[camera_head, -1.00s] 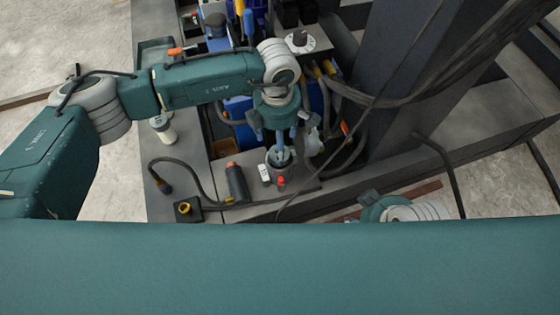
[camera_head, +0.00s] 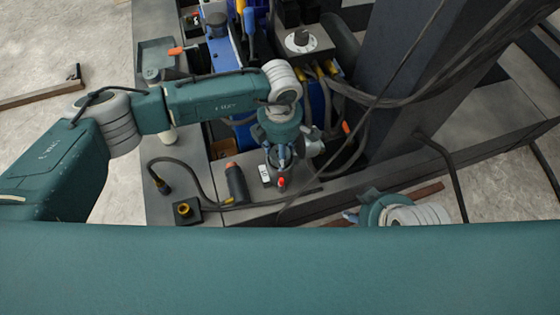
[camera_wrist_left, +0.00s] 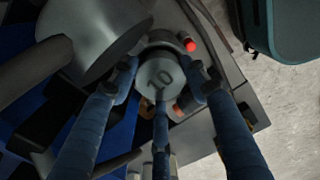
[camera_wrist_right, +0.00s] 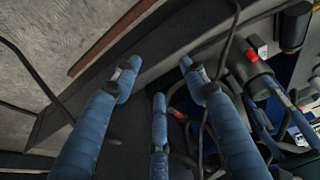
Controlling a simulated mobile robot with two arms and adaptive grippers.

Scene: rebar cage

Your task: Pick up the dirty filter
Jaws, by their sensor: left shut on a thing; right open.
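In the left wrist view, the fingers of my left gripper (camera_wrist_left: 160,76) are closed around a grey cylinder (camera_wrist_left: 158,80) with dark markings on its round end. It looks like the dirty filter. In the head view, my left gripper (camera_head: 281,156) points down at the dark bench, and its wrist hides most of what it holds. My right gripper (camera_head: 351,215) is at the lower right in the head view, partly hidden behind my body. In the right wrist view, my right gripper (camera_wrist_right: 158,84) is open and empty, with its fingers spread over a dark beam.
A black bottle (camera_head: 236,183) with an orange top, a small white item (camera_head: 265,175) and a red knob (camera_head: 281,183) are close beside the left gripper. A hose (camera_head: 190,168) lies to their left. A thick dark column (camera_head: 410,75) with cables stands on the right.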

